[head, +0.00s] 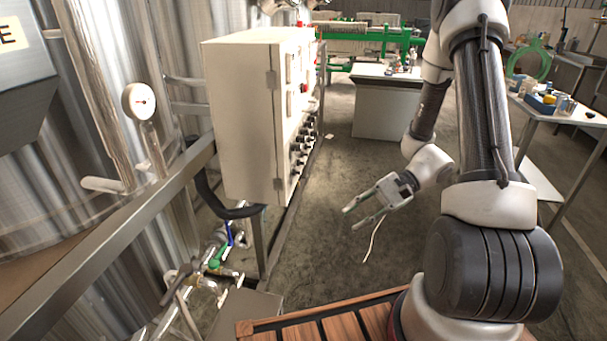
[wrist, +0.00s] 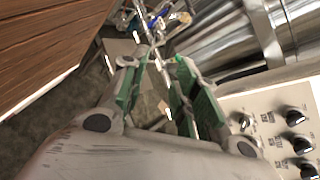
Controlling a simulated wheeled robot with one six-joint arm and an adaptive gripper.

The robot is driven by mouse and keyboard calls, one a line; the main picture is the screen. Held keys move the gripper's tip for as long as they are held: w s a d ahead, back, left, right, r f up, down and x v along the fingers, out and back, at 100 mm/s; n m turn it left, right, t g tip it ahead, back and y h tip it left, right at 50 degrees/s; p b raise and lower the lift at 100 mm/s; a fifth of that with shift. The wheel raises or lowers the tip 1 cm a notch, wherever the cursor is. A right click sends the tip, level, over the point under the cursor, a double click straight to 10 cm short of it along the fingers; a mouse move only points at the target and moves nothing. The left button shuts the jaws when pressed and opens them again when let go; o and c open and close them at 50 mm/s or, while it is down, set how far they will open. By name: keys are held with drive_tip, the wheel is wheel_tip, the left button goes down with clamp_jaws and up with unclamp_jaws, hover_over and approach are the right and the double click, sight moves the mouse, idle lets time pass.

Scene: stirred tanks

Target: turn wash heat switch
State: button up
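The control cabinet (head: 240,110) is a cream box at the left centre of the head view. Its panel faces right and carries a column of black knobs (head: 300,150). In the wrist view the panel (wrist: 262,103) is at the lower right, with several black and silver knobs (wrist: 294,116). The labels are too small to read, so I cannot tell which knob is the wash heat switch. My gripper (head: 352,217) is open and empty, to the right of the cabinet and apart from it. Its green-padded fingers (wrist: 162,62) also show spread in the wrist view.
A steel tank with a gauge (head: 139,101) and a metal rail stand left of the cabinet. Valves and pipes (head: 215,262) are below it. A wooden slatted surface (head: 340,328) is at the bottom. A white bench (head: 385,100) is behind.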

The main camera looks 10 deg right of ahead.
drive_tip(key=w+a+f+m+t+y, duration=0.2)
drive_tip(key=w+f+t, duration=0.15)
drive_tip(key=w, duration=0.35)
drive_tip(key=t+y, duration=0.1)
drive_tip(key=t, duration=0.5)
approach(301, 173)
drive_tip(key=x, duration=0.2)
drive_tip(key=shift+n, duration=0.4)
drive_tip(key=x, duration=0.7)
drive_tip(key=shift+w+a, duration=0.1)
drive_tip(key=shift+c, duration=0.4)
clamp_jaws()
